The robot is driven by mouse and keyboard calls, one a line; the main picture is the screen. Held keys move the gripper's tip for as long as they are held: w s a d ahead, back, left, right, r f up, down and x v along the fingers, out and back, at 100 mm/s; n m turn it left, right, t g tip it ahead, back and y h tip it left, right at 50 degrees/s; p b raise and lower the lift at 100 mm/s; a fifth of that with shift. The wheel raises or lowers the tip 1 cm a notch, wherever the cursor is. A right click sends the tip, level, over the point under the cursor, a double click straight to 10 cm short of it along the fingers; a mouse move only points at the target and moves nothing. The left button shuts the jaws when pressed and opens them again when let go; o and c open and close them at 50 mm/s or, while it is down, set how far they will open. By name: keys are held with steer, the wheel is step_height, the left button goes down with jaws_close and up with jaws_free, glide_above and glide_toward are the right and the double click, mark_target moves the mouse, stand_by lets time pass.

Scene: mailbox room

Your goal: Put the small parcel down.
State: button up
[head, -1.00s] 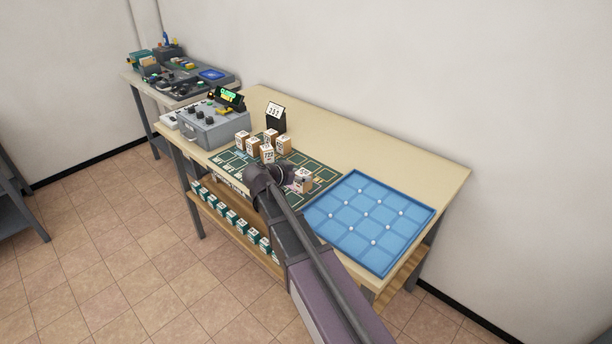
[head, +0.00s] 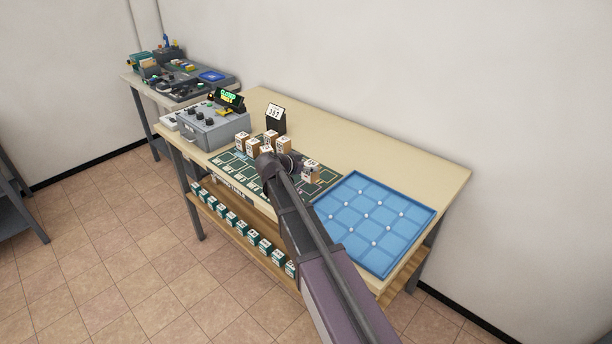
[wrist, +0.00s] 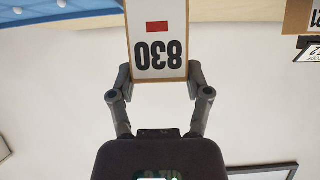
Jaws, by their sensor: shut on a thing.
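My gripper (head: 295,163) is over the green gridded mat (head: 225,157), partly hidden by my arm in the head view. It is shut on a small parcel (head: 311,170), a brown box with a white label. In the wrist view the parcel (wrist: 158,40) sits between the two fingers (wrist: 158,80), its label showing 830 upside down with a red mark. The parcel is over the mat's right part, near the blue tray; I cannot tell whether its underside touches the mat.
Several other parcels (head: 283,145) stand left of my gripper. A black number stand (head: 275,118) is behind them. A grey control box (head: 212,128) is at the table's left. The table's back right (head: 400,165) is clear.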

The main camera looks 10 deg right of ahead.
mark_target(306, 174)
steer(key=shift+a+f+b, duration=0.1)
steer(key=shift+f+b, duration=1.45)
steer(key=shift+f, duration=0.2)
steer(key=shift+f, duration=0.1)
steer(key=o, duration=1.2)
steer(key=shift+s+r, duration=0.1)
steer(key=shift+r, duration=0.15)
steer(key=shift+p+v, duration=2.9)
steer(key=shift+v, duration=3)
